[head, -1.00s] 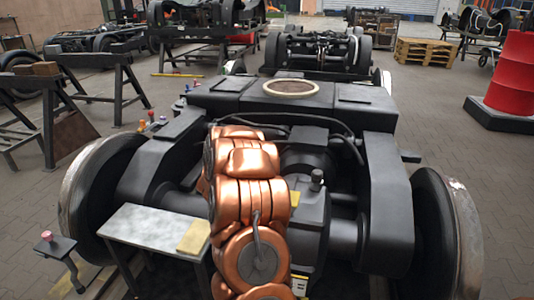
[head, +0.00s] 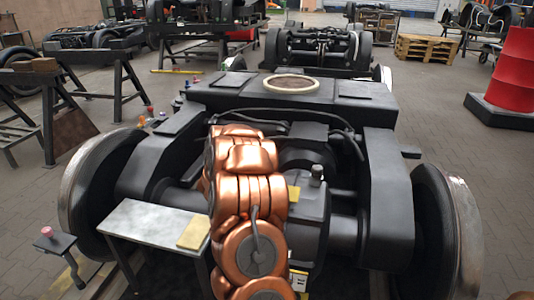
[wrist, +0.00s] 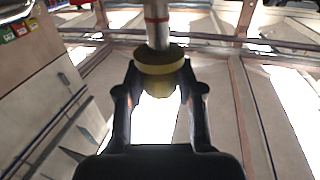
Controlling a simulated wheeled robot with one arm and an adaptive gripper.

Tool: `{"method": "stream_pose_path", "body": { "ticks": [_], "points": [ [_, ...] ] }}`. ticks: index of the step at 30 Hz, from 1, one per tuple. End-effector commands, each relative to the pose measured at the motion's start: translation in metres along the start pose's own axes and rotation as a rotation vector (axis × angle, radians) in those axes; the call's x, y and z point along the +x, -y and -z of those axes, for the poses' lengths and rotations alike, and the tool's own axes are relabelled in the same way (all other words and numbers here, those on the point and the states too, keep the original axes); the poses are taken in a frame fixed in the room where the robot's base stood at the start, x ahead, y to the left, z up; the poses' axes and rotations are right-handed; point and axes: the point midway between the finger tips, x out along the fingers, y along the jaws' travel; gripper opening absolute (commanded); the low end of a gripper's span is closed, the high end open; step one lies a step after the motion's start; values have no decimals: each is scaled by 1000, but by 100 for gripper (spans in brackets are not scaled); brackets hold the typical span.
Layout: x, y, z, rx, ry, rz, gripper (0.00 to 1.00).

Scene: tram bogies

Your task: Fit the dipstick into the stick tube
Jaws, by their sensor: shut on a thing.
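In the wrist view the dipstick (wrist: 157,28) is a pale metal rod with a red band, running up out of the top of the picture. Its round yellow grip (wrist: 158,62) sits between the fingertips of my gripper (wrist: 158,80), which is shut on it. The rod's far end is out of view. In the head view my copper arm stands in front of the bogie's middle and hides my gripper and the dipstick. I cannot clearly make out the stick tube in either view. A short grey capped fitting (head: 316,174) stands on the dark gearbox housing (head: 310,202), right of my arm.
The bogie frame (head: 391,200) lies between a left wheel (head: 90,195) and a right wheel (head: 447,235). A grey side table (head: 150,220) with a yellowish pad (head: 194,232) stands at front left. A red drum (head: 515,75) stands at back right. Open floor lies right of the bogie.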

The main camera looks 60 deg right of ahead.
Motion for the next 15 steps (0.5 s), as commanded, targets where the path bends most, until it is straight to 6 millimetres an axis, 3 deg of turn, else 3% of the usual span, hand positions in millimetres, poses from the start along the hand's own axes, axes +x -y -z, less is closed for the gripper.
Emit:
{"method": "stream_pose_path", "body": {
  "ticks": [15],
  "points": [
    [0, 0, -11, -1, 0, 0, 0]
  ]
}}
